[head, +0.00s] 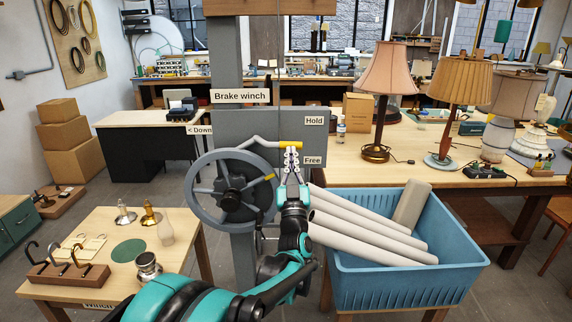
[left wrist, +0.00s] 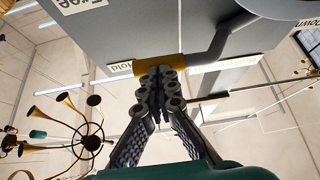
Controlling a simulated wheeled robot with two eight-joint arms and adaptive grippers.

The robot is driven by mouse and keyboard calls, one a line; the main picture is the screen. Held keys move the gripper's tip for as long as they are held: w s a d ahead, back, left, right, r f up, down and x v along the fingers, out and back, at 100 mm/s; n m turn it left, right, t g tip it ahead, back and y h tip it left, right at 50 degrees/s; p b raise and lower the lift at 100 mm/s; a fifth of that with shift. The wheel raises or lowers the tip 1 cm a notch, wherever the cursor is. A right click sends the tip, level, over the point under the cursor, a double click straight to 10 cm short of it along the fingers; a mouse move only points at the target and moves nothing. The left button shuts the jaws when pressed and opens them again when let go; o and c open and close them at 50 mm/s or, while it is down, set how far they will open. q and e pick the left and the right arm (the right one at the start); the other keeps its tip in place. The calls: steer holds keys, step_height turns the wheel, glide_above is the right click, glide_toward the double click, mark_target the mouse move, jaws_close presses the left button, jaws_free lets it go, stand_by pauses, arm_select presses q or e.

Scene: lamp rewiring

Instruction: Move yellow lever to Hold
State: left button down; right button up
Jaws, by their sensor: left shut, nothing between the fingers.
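The yellow lever (head: 291,144) is a grey bent bar with a yellow grip, on the grey panel (head: 270,125) of the brake winch. In the head view its grip lies at a height between the Hold label (head: 314,121) above and the Free label (head: 312,160) below, left of both. My left gripper (head: 291,153) is shut and empty, its fingertips just below the grip. In the left wrist view the closed fingertips (left wrist: 160,78) meet the edge of the yellow grip (left wrist: 160,66); whether they touch is unclear. My right gripper is not in view.
The spoked winch wheel (head: 231,193) is left of my left gripper. A blue crate (head: 405,285) with pale rolls stands at right. A small table (head: 95,222) with lamp parts is at left; a lamp bench (head: 440,170) is behind right.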

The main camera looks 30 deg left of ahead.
mark_target(292, 145)
arm_select(q)
steer(key=shift+r+n+g+y+p, duration=0.6)
steer(key=shift+r+n+p, duration=0.5)
steer(key=shift+r, duration=0.55)
